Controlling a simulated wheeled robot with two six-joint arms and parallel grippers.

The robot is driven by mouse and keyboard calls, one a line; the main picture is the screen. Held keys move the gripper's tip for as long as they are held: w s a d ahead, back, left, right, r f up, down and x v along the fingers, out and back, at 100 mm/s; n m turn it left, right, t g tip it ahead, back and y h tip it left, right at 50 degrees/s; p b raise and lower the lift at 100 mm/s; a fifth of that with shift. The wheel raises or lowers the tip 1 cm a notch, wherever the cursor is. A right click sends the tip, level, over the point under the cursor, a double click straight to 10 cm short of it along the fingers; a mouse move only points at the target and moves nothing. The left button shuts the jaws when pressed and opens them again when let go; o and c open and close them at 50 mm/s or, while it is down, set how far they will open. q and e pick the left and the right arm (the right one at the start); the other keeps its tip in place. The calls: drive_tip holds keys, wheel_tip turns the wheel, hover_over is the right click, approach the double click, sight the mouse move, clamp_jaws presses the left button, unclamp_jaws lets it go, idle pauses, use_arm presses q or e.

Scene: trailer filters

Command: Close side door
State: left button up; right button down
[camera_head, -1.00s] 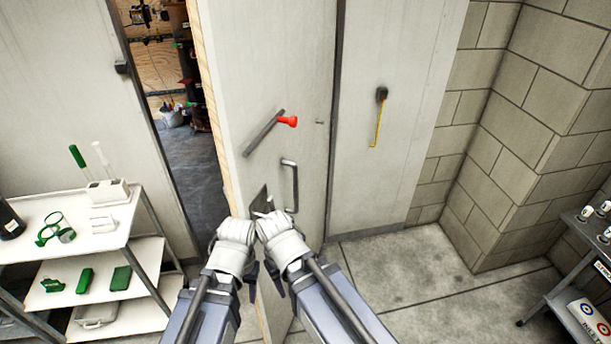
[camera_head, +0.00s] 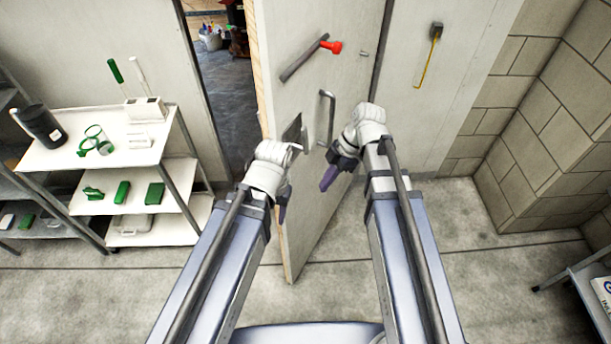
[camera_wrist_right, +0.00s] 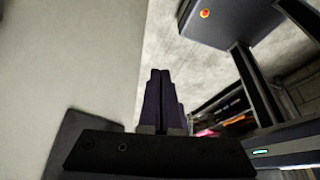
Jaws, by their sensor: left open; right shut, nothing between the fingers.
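The side door (camera_head: 300,90) is a pale panel with a wooden edge, standing ajar in the trailer wall. A dark gap with the trailer's inside shows to its left. The door carries a grey bar handle (camera_head: 326,118), a slanted lever with a red knob (camera_head: 332,47) and a dark plate (camera_head: 292,131). My left gripper (camera_head: 283,205) is open and empty near the door's free edge. My right gripper (camera_head: 328,178) is in front of the door, below the handle. Its fingers (camera_wrist_right: 164,103) are closed together and empty beside a pale surface in the right wrist view.
A white shelf cart (camera_head: 70,155) with green items stands at the left. A tape measure (camera_head: 436,32) hangs on the wall right of the door. A block wall (camera_head: 560,130) and a small cart (camera_head: 590,275) are at the right. Concrete floor is clear between.

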drive_tip(key=w+d+r+n+y, duration=0.2)
drive_tip(key=w+d+n, duration=0.15)
drive_tip(key=n, duration=0.25)
use_arm(q)
wheel_tip(320, 180, down, 8)
drive_tip(key=b, duration=0.8)
drive_tip(key=shift+w+d+f, duration=0.2)
drive_tip(key=shift+w+d, duration=0.05)
drive_tip(key=shift+w, duration=0.15)
use_arm(e)
drive_tip(key=w+a+f+n, duration=0.1)
drive_tip(key=w+a+f, duration=0.1)
drive_tip(key=a+f, duration=0.6)
drive_tip(key=shift+w+a+n+t+y, duration=0.3)
drive_tip(key=shift+w+a, duration=0.1)
drive_tip(key=shift+a, duration=0.2)
